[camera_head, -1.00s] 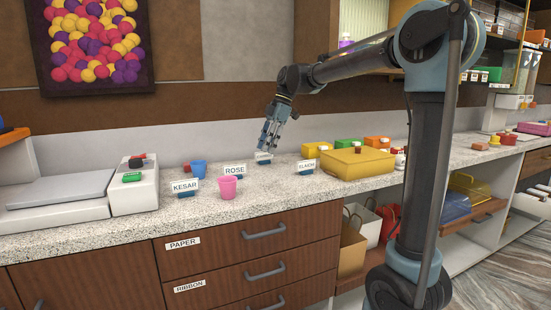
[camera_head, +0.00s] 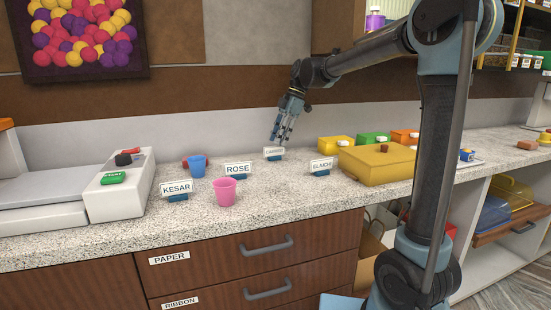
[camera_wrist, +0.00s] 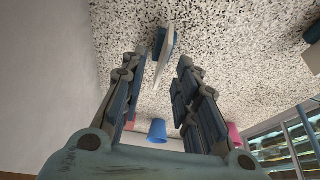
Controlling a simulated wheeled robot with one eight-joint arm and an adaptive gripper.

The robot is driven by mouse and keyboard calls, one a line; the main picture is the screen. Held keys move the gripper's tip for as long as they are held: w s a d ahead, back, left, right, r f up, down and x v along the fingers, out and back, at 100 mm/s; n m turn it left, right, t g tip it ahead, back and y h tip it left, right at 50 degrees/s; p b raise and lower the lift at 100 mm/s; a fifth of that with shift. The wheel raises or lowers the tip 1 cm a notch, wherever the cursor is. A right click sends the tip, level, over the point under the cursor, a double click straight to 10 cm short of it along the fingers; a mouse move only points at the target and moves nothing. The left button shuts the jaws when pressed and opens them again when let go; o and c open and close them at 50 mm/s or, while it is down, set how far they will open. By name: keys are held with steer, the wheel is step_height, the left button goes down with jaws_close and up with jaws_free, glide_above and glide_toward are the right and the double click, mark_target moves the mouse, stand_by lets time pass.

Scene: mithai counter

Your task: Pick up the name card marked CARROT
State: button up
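The small white name card (camera_head: 273,152) on a blue base stands upright at the back of the speckled counter. Its lettering is small but looks like CARROT. My gripper (camera_head: 279,140) points down just above and behind it, its fingertips close to the card's top. In the wrist view the fingers (camera_wrist: 164,62) are apart, with nothing clamped between them.
Cards KESAR (camera_head: 174,188), ROSE (camera_head: 238,169) and ELAICHI (camera_head: 321,165) stand nearby. A blue cup (camera_head: 197,166) and pink cup (camera_head: 225,192) are to the left. A yellow box (camera_head: 376,164) stands right. The wall (camera_head: 200,137) is close behind my gripper.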

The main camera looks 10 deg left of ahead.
mark_target(276, 153)
steer(key=shift+x, duration=1.9)
steer(key=shift+s, duration=0.1)
steer(key=shift+c, duration=0.3)
jaws_close()
